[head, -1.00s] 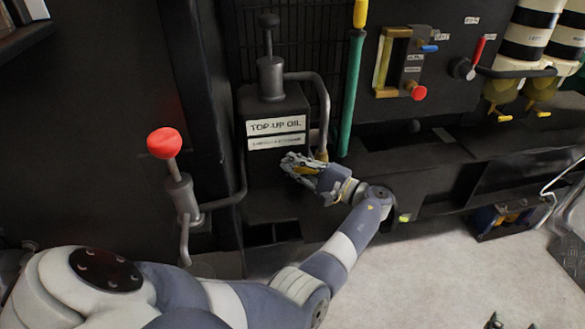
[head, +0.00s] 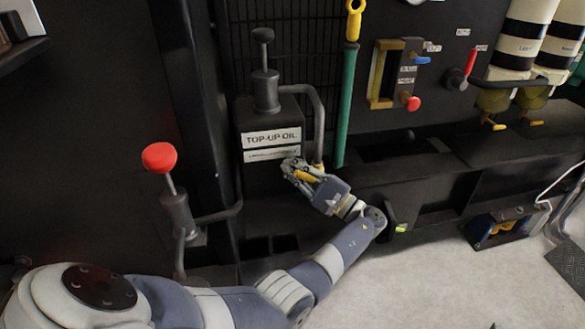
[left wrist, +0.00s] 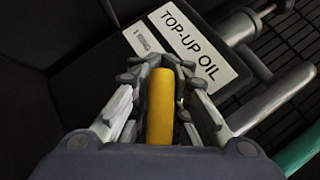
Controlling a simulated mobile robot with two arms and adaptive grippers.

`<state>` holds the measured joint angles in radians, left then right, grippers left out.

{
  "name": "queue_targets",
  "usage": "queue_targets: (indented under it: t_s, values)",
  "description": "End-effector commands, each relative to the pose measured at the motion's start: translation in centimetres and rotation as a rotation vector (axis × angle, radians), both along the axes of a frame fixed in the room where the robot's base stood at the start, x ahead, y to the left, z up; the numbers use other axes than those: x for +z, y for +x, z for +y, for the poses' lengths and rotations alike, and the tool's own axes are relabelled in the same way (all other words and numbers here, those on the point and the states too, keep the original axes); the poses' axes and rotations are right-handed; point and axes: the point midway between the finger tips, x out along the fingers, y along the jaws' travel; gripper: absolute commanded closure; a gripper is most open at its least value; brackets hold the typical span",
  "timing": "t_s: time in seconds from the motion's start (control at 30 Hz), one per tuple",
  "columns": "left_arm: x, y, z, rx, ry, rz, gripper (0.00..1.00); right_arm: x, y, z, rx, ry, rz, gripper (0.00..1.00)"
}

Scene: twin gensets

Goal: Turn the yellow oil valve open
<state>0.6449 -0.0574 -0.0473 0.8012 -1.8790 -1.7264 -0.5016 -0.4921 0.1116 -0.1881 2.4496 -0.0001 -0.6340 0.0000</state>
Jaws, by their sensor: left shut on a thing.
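The yellow oil valve handle (left wrist: 160,106) lies between the fingers of my left gripper (left wrist: 160,75) in the left wrist view. In the head view my left gripper (head: 297,171) is at the front of the black top-up oil tank (head: 262,180), just below its white labels. A bit of the yellow handle (head: 304,176) shows between the fingers there. The gripper is shut on the handle. The valve body behind the fingers is hidden. My right gripper is not in view.
A grey pipe (head: 318,120) and a green pole (head: 347,105) stand right of the gripper. A red-knobbed hand pump (head: 160,158) stands to the left. Small yellow valves (head: 494,125) hang under the striped cylinders at the right. The floor at lower right is mostly clear.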

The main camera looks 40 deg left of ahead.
Motion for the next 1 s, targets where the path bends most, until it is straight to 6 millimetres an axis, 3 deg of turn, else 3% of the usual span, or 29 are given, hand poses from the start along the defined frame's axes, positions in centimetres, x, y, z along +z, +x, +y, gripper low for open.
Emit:
queue_targets:
  t_s: [0.1, 0.13, 0.2, 0.57, 1.0]
  values:
    - [0.1, 0.0, 0.1, -0.001, 0.000, -0.002, 1.00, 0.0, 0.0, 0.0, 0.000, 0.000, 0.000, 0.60]
    - [0.1, 0.0, 0.1, -0.001, 0.000, -0.003, 0.81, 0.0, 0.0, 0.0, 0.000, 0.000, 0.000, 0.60]
    - [0.1, 0.0, 0.1, -0.001, 0.000, -0.003, 0.72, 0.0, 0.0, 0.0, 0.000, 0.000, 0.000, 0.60]
    - [-0.1, 0.1, -0.3, -0.002, -0.002, -0.002, 0.72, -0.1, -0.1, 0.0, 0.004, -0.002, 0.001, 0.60]
    - [-1.8, 0.4, -5.9, -0.001, -0.002, -0.001, 0.72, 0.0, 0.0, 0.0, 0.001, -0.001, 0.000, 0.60]
